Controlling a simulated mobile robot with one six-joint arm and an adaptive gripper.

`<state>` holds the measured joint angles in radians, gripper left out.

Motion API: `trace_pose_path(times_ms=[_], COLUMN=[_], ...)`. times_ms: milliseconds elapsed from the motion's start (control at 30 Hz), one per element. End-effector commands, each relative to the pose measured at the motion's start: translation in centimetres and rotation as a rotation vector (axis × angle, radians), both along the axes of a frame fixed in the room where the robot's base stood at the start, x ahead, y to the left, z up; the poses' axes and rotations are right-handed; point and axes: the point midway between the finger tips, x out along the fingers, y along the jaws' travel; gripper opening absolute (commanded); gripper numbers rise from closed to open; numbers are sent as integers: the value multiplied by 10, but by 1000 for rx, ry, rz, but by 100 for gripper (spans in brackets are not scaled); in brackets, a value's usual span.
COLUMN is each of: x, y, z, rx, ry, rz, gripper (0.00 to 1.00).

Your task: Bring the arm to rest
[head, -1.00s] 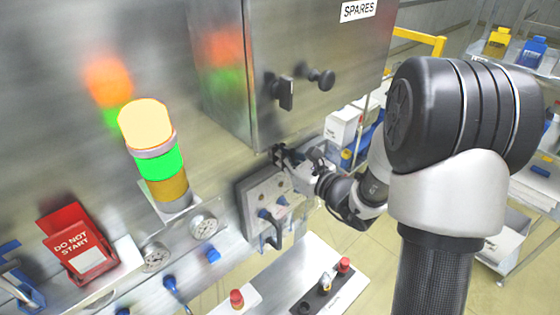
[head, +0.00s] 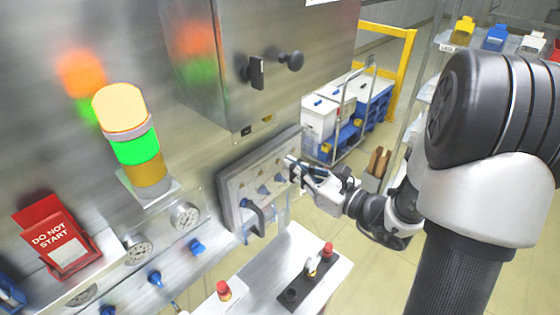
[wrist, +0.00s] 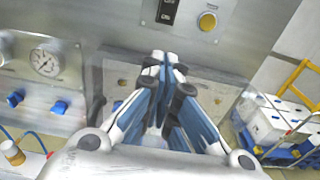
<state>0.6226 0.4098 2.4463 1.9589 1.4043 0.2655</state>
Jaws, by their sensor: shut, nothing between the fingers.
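My gripper (head: 296,171) is in front of the right part of a grey panel with blue knobs (head: 232,196), below a steel cabinet (head: 215,85). In the wrist view my gripper (wrist: 166,62) has its fingers together with nothing between them. The panel lies behind the fingers there. I cannot tell whether the fingertips touch it. My arm reaches in from the right of the head view.
A signal tower (head: 135,148) lit orange and green stands left. A red DO NOT START sign (head: 58,240) is at lower left. A white ledge (head: 325,270) carries red-topped buttons. A trolley with boxes (head: 345,110) stands behind; open floor lies right of the ledge.

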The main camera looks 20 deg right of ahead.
Motion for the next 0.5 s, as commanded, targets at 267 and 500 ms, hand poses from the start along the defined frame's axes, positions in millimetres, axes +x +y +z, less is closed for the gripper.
trace_pose_path(times_ms=[267, 500], x=[-8, -8], y=[-4, -4], z=[-1, -1], rx=[1, 1], ry=[-1, -1], rz=[1, 1], gripper=[0, 0])
